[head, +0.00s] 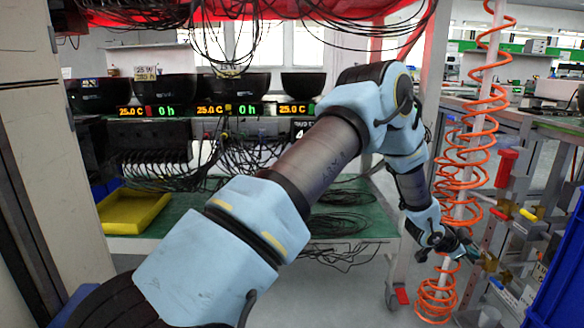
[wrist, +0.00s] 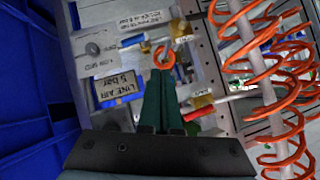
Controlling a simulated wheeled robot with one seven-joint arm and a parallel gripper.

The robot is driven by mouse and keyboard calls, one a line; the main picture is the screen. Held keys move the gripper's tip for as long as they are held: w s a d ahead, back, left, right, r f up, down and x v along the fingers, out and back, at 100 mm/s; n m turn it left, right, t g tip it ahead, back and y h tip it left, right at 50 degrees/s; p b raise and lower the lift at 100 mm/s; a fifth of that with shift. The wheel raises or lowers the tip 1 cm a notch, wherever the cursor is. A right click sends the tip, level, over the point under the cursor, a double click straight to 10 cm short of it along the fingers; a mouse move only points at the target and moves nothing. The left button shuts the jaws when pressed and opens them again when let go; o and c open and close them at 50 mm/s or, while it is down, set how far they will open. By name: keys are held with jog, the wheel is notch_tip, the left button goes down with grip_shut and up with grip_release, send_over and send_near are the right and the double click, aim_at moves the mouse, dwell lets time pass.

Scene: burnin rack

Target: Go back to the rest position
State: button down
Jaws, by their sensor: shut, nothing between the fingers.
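My gripper (head: 468,252) hangs at the end of my arm, at the right of the head view, close to the orange coiled hose. In the wrist view its dark green fingers (wrist: 160,98) are together with nothing between them. An orange ring (wrist: 163,57) shows just beyond the fingertips; I cannot tell whether they touch it. Behind the fingers is a grey panel (wrist: 98,47) with printed labels, including a "LINE AIR 5 bar" plate (wrist: 118,90), and valves with blue and red handles. My arm stretches across the head view and hides part of the rack.
The orange coiled hose (head: 457,170) hangs close beside my gripper. A blue bin (head: 562,275) stands at the lower right. The rack's green shelf (head: 180,212) carries a yellow tray (head: 133,210) and black cables. Temperature displays (head: 212,110) line the rack above.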

jog(key=w+a+r+n+t+y, duration=0.1)
jog(key=w+a+r+n+y, duration=0.15)
jog(key=w+a, duration=0.45)
jog(key=w+a+r+n+t+y, duration=0.2)
jog(key=a+r+n, duration=0.1)
jog(key=a, duration=0.7)
jog(key=w+a+r+n+y, duration=0.1)
jog(key=a+r+n+y, duration=0.25)
jog(key=a, duration=1.45)
jog(key=s+a+r+n+g+y, duration=0.2)
jog(key=s+a+n, duration=0.3)
jog(key=s+a, duration=0.55)
jog(key=s+a+r+n+g+y, duration=0.1)
jog(key=s+a+r+n+g, duration=0.15)
jog(key=s+a+n, duration=0.75)
jog(key=w+a+r+m+p, duration=0.1)
jog(key=a+r+m+p, duration=0.1)
jog(key=r+p, duration=1.3)
jog(key=w+a+r+m+p, duration=0.2)
jog(key=r+p, duration=1.4)
jog(key=shift+r+m+t, duration=0.15)
jog(key=shift+m+t, duration=0.15)
jog(key=shift+t, duration=0.05)
